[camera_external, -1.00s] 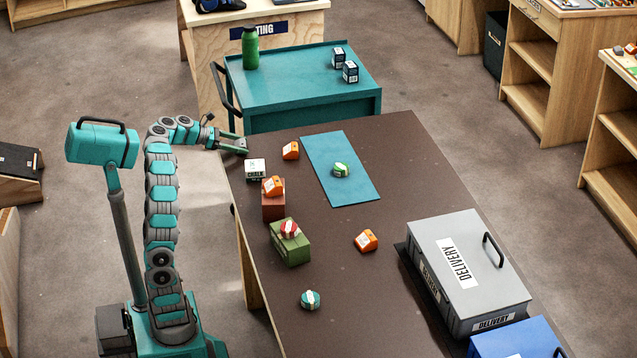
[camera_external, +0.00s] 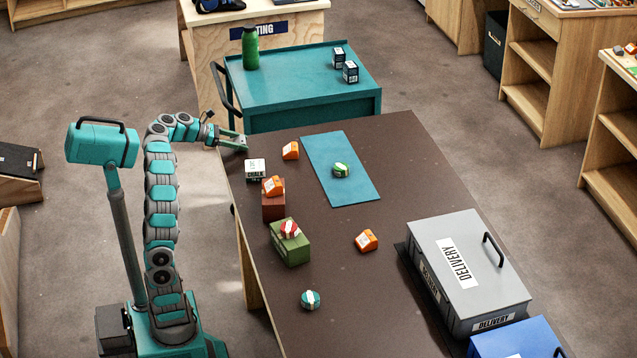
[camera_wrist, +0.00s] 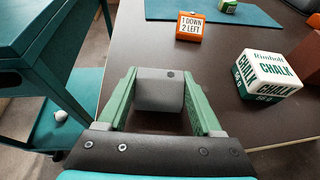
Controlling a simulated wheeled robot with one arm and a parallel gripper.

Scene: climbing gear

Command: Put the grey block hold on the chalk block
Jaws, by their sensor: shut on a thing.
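The grey block hold (camera_wrist: 160,92) sits between the two green fingers of my gripper (camera_wrist: 158,100) in the wrist view. My gripper is shut on it. In the external view my gripper (camera_external: 236,142) is at the table's far left corner, and the grey hold is hard to make out there. The chalk block (camera_wrist: 268,74) is a white and green box with "CHALK" on it, to the right of my gripper in the wrist view. It stands on the dark table, also seen in the external view (camera_external: 255,169), with its top bare.
An orange hold (camera_external: 290,150) stands near the chalk block. Another orange hold (camera_external: 273,185) sits on a red-brown block (camera_external: 273,209) just in front of it. A green block (camera_external: 290,250) bears a red hold. A blue mat (camera_external: 350,190) lies to the right.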

